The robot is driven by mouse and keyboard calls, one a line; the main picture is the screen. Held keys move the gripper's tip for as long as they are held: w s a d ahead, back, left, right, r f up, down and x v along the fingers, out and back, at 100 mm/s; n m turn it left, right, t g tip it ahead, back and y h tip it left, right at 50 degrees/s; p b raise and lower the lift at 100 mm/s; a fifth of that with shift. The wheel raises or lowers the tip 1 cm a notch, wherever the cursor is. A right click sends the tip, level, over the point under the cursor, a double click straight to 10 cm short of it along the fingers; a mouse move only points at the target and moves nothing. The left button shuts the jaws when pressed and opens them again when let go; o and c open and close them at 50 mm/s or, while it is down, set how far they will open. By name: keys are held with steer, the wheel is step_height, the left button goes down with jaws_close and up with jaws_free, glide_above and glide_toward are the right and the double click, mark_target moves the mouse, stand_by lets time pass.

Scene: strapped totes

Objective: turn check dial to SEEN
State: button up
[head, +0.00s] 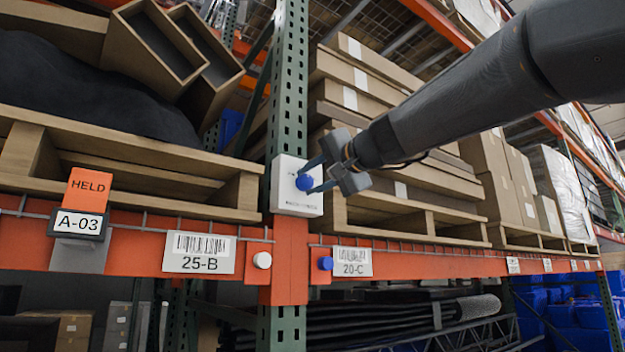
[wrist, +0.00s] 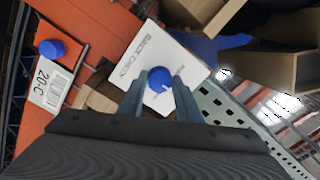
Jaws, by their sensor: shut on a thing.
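The check dial is a blue knob (head: 304,183) on a white box (head: 290,206) fixed to the green rack upright. My gripper (head: 314,177) reaches in from the right, with its fingers on either side of the blue knob. In the wrist view the blue knob (wrist: 159,79) sits between the two fingertips (wrist: 159,82), and the fingers are shut on it. The white box (wrist: 143,58) carries dark lettering, in part RACK CHECK. The dial's pointer and the word SEEN cannot be read.
An orange beam (head: 430,263) runs below the box, with labels 25-B (head: 199,254) and 20-C (head: 352,263). A white button (head: 262,260) and a blue button (head: 325,263) sit on it. An orange HELD tag (head: 88,188) stands left.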

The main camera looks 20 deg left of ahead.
steer(key=o, duration=1)
steer(key=shift+o, duration=0.2)
steer(key=b+v, duration=0.3)
steer(key=v, duration=0.5)
steer(key=shift+a, duration=0.1)
